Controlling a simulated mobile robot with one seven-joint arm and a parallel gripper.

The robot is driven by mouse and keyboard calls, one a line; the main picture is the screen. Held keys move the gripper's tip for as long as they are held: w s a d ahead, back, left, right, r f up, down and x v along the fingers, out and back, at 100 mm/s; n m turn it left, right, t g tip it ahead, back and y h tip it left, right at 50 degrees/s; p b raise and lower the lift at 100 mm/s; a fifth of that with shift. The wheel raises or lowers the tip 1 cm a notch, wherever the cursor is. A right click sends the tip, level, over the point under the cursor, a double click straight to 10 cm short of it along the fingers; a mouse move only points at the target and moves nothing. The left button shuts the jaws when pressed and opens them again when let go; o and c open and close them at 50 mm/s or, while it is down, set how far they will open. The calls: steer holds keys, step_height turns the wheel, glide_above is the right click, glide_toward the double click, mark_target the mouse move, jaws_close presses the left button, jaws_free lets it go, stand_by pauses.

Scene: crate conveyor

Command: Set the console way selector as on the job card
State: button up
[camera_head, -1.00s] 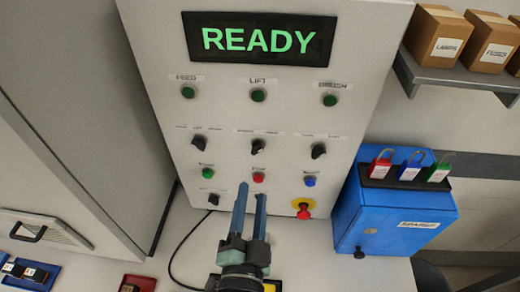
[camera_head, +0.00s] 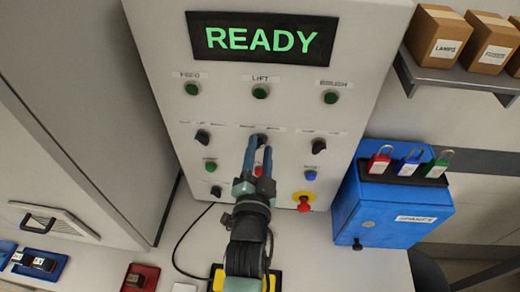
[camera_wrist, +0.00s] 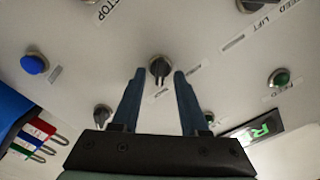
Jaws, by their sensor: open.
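The console (camera_head: 230,125) is a light grey panel with a READY display and a row of three black selectors. The left selector (camera_head: 203,136) and right selector (camera_head: 319,146) show clearly. The middle selector (camera_head: 261,138) is partly hidden behind my fingertips. My gripper (camera_head: 261,145) is open and empty in front of it. In the wrist view the middle selector (camera_wrist: 160,68) shows between and just past my fingertips (camera_wrist: 158,74), with clear room either side; touch cannot be told. Another selector (camera_head: 216,191) sits at lower left. Small labels are too blurred to read. No job card is identifiable.
An emergency stop (camera_head: 304,201), a blue button (camera_head: 310,175) and a green button (camera_head: 210,166) sit below the selectors. A blue box (camera_head: 395,215) with padlocks stands at right. A black cable (camera_head: 178,255) lies at lower left. A grey cabinet (camera_head: 75,110) stands at left.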

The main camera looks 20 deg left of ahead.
jaws_close()
steer(key=shift+n, duration=0.3)
steer(key=n, duration=0.3)
steer(key=shift+a+n+b, duration=0.1)
steer(key=shift+n+b, duration=0.2)
steer(key=shift+n, duration=0.1)
steer(key=n, duration=0.4)
steer(key=shift+a+r+n, duration=0.1)
steer(key=shift+n, duration=0.2)
steer(key=shift+s+a+n+p, duration=0.1)
steer(key=shift+n+p, duration=0.35)
steer(key=shift+n, duration=1.7)
steer(key=shift+a+n+p, duration=0.1)
steer(key=shift+n+p, duration=0.3)
steer(key=shift+n, duration=1.75)
